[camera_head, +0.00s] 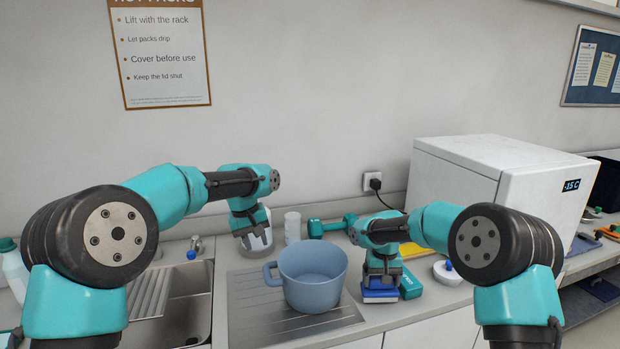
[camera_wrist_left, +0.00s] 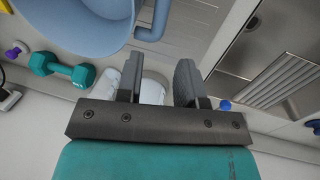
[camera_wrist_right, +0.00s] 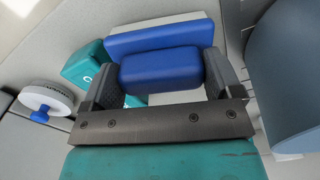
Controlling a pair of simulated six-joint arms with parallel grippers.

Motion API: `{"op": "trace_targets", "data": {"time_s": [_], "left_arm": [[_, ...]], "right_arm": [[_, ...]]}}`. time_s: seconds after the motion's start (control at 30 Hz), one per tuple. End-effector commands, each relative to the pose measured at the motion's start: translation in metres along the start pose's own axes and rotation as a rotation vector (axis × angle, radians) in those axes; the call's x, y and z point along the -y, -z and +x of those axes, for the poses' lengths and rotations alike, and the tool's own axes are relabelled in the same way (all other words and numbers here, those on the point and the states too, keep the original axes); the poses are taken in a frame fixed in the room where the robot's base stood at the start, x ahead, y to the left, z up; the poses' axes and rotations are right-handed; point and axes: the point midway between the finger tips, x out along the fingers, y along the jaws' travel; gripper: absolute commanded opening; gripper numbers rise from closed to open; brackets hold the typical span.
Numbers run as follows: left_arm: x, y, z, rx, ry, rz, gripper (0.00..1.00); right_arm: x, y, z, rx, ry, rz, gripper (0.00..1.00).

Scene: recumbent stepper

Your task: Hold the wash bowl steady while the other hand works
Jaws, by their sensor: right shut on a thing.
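The wash bowl (camera_head: 318,292) is a blue-grey round tub with a side handle (camera_head: 271,273), standing upright on the ribbed drainer. It also shows in the left wrist view (camera_wrist_left: 92,25), with its handle (camera_wrist_left: 152,32) just beyond the fingers. My left gripper (camera_head: 255,236) is open, behind and above the handle, apart from it. Its fingers (camera_wrist_left: 160,82) have nothing between them but a view of white containers behind. My right gripper (camera_head: 382,275) is shut on a blue block (camera_wrist_right: 160,70) right of the bowl. A wider blue part (camera_wrist_right: 155,38) lies beyond that block; whether they join I cannot tell.
A teal box (camera_head: 409,285) and a white round item with a blue knob (camera_head: 447,272) lie right of my right gripper. A teal dumbbell (camera_head: 331,227) and a white cup (camera_head: 293,228) stand behind the bowl. A sink (camera_head: 187,305) is left, a white freezer box (camera_head: 490,190) right.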

Motion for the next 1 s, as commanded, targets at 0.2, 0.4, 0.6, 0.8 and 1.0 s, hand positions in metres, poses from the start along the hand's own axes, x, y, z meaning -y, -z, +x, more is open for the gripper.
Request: {"op": "trace_targets", "data": {"time_s": [0.2, 0.4, 0.6, 0.8, 1.0], "left_arm": [[0.000, 0.000, 0.001, 0.001, 0.000, 0.001, 0.35], [0.000, 0.000, 0.005, 0.002, 0.001, 0.001, 0.35], [0.000, -0.001, 0.021, 0.003, 0.002, 0.001, 0.35], [0.000, -0.001, 0.044, 0.003, 0.002, 0.001, 0.35], [0.001, -0.001, 0.067, 0.003, 0.001, 0.001, 0.35]], "right_arm": [[0.000, 0.000, 0.000, 0.000, 0.000, 0.000, 0.66], [0.000, 0.000, 0.000, 0.000, 0.000, 0.000, 0.66], [0.000, 0.000, 0.000, 0.000, 0.000, 0.000, 0.66], [0.000, 0.000, 0.000, 0.000, 0.000, 0.000, 0.66], [0.000, 0.000, 0.000, 0.000, 0.000, 0.000, 0.66]]}}
